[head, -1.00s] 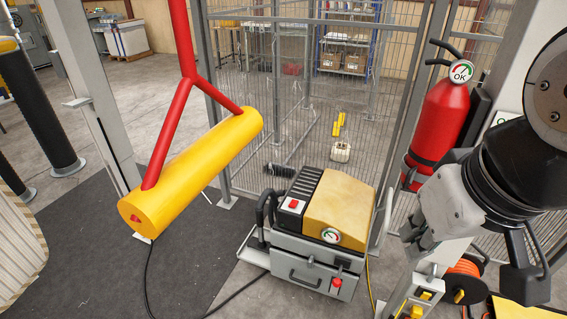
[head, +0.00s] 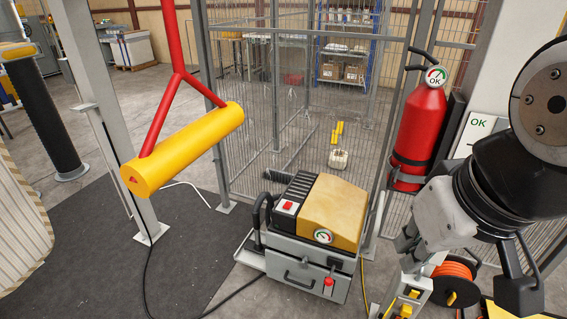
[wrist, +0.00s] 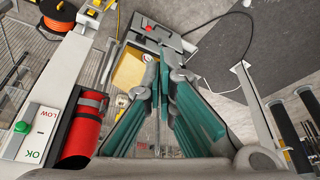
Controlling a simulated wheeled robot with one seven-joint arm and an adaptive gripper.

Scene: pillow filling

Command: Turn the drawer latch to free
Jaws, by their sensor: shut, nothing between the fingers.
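The grey machine (head: 312,250) stands on the floor at lower middle in the head view, with a drawer front (head: 299,279) facing me. A small red knob (head: 329,282), likely the latch, sits on the drawer front's right side, below a gauge. Its exact turn is too small to tell. In the wrist view the machine's tan cover (wrist: 129,70) lies left of my fingers, and a red knob (wrist: 149,27) shows above them. My gripper (wrist: 171,72), with teal fingers, is shut and empty. It is apart from the knob, up and to the right in the head view.
A yellow cylinder (head: 185,150) hangs from red bars at left. Wire mesh fencing (head: 290,60) closes off the back. An orange cable reel (head: 455,280) is at lower right. Dark matting (head: 100,260) at left is mostly clear.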

